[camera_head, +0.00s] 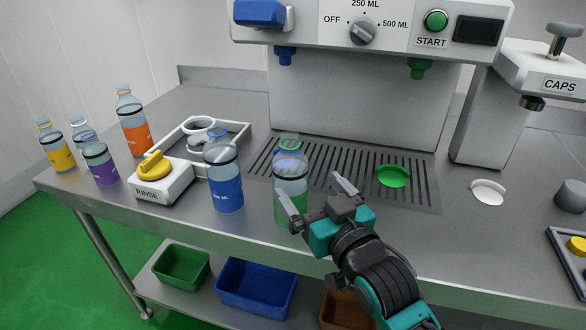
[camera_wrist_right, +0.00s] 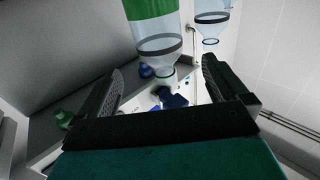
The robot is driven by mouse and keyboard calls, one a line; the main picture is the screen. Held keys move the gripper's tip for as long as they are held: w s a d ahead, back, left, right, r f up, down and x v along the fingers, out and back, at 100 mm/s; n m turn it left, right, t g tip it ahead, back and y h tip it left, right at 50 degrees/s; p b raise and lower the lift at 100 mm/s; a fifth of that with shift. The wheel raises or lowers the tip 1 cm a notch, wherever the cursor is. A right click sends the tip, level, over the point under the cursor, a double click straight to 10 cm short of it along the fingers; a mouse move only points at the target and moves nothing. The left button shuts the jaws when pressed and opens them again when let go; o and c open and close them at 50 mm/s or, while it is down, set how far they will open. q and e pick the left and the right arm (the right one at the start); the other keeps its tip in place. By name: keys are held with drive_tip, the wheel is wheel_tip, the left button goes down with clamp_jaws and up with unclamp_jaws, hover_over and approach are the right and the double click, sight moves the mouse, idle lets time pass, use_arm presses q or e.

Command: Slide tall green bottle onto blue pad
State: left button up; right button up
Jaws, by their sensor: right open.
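The tall green-labelled bottle (camera_head: 291,172) stands upright at the front edge of the slotted drip grate, to the right of a blue-labelled bottle (camera_head: 222,176). My right gripper (camera_head: 308,188) is open close in front of it, with one finger overlapping the bottle's lower part in the head view. In the right wrist view the green-labelled bottle (camera_wrist_right: 155,30) shows upside down, between the open fingers in the picture; I see no grip on it. I cannot clearly make out the blue pad; the bottle covers the grate below the blue nozzle (camera_head: 285,56). My left gripper is not in view.
A green pad (camera_head: 393,176) lies on the grate (camera_head: 340,170) to the right. The RINSE box (camera_head: 160,181) stands left of the blue-labelled bottle. Orange (camera_head: 133,122), purple (camera_head: 100,162) and yellow (camera_head: 56,146) bottles stand at the left end. A white pad (camera_head: 488,192) lies right.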

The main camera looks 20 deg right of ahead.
sight(287, 160)
drive_tip(key=w, duration=0.3)
drive_tip(key=w+a, duration=0.1)
drive_tip(key=w, duration=0.6)
drive_tip(key=shift+w+a, duration=0.15)
drive_tip(key=shift+w, duration=0.1)
drive_tip(key=c, duration=1)
drive_tip(key=shift+w+d, duration=0.25)
drive_tip(key=shift+w, duration=0.7)
drive_tip(key=shift+w+d, duration=0.25)
drive_tip(key=shift+w, duration=0.75)
drive_tip(key=shift+w+d, duration=0.25)
drive_tip(key=shift+w, duration=0.7)
drive_tip(key=shift+w+d+b, duration=0.25)
drive_tip(key=shift+w, duration=0.7)
drive_tip(key=shift+w+d+b, duration=0.25)
drive_tip(key=shift+w+b, duration=0.05)
drive_tip(key=shift+w, duration=0.7)
drive_tip(key=shift+w+d+b, duration=0.25)
drive_tip(key=shift+w, duration=0.7)
